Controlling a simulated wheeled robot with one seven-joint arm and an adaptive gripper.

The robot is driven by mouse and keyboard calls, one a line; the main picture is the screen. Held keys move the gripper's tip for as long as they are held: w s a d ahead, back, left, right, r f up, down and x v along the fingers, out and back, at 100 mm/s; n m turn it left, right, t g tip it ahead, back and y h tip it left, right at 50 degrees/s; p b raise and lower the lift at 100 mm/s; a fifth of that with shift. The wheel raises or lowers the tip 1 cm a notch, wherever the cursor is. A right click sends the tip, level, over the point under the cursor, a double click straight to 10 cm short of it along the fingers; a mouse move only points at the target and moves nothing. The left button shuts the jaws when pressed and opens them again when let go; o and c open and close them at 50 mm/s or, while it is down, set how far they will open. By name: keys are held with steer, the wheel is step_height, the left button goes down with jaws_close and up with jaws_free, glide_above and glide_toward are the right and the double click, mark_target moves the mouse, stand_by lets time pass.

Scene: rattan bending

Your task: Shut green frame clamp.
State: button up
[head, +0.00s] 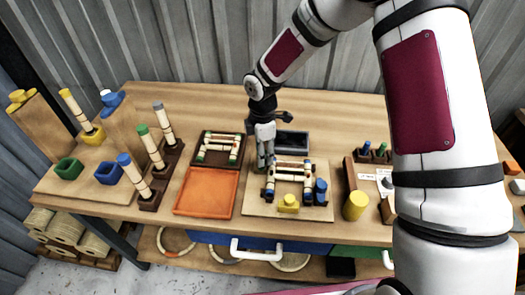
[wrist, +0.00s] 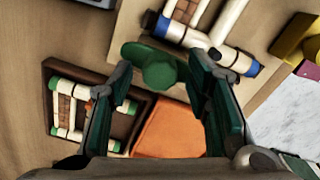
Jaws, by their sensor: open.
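My gripper (head: 265,163) points down at the left edge of the light wooden board (head: 257,207). In the wrist view my gripper's (wrist: 161,80) two fingers are apart, one on each side of the green knob. I cannot tell whether they touch it. On the board sits a rattan frame (head: 290,172) with blue-ended pieces, with a yellow clamp (head: 289,203) in front and a blue clamp (head: 320,191) at right.
An orange tray (head: 207,192) and a dark tray (head: 203,158) with a green-ended frame stand left of the board. A yellow cylinder (head: 355,206) stands to the right. A dark grey bin (head: 292,141) is behind. Upright rattan poles (head: 150,147) stand farther left.

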jaws_close()
steer(key=shift+m, duration=0.4)
steer(key=m+b, duration=0.1)
steer(key=m, duration=0.2)
steer(key=shift+m, duration=0.4)
steer(key=m, duration=0.4)
steer(key=shift+m, duration=0.3)
steer(key=m, duration=0.4)
steer(key=shift+b, duration=0.4)
steer(key=m, duration=0.4)
steer(key=shift+m, duration=0.6)
